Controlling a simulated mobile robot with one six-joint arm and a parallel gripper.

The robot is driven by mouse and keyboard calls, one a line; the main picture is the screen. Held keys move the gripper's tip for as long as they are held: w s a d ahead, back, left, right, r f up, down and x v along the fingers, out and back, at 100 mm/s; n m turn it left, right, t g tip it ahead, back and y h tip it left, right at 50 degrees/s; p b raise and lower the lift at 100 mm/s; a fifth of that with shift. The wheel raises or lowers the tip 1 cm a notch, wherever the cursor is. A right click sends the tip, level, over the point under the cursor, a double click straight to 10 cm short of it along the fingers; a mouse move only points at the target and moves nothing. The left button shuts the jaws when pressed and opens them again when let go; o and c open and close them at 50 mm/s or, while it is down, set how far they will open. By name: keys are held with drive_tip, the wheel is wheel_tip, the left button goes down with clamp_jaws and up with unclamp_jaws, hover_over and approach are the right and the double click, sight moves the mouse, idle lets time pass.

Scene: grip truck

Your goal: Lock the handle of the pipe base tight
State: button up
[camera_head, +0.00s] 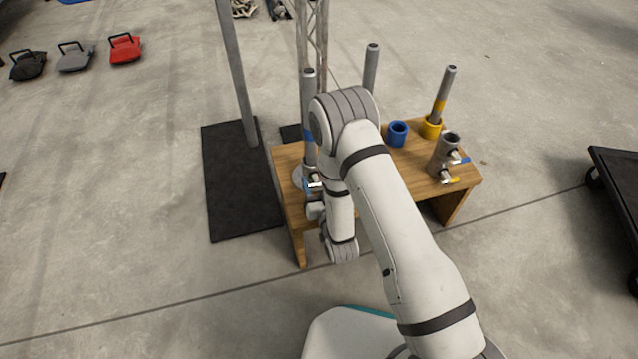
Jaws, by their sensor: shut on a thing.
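A grey pipe with a blue band (308,130) stands upright at the left end of the wooden table. At its foot is a light pipe base (299,178), largely hidden by my arm. A small handle with a blue part (306,186) shows at the base's side. My gripper (316,188) is at this handle and shut on it; the fingers are small and partly covered by my arm. How tight the handle is cannot be told.
The wooden table (463,183) also holds a blue ring (397,133), a yellow holder (431,127) with a tilted pipe (444,90), and another upright pipe (371,68). A post on a black plate (235,190) stands left. A dark cart (620,180) is right.

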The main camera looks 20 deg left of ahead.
drive_tip(key=m+b, duration=0.1)
drive_tip(key=m, duration=0.2)
drive_tip(key=shift+w+d, duration=0.1)
drive_tip(key=shift+d, duration=0.1)
drive_tip(key=o, duration=1)
drive_tip(key=v, duration=0.7)
drive_tip(key=shift+a+f, duration=0.1)
drive_tip(key=shift+f, duration=0.1)
drive_tip(key=shift+s+r, duration=0.2)
drive_tip(key=shift+s, duration=0.2)
drive_tip(key=shift+c, duration=0.3)
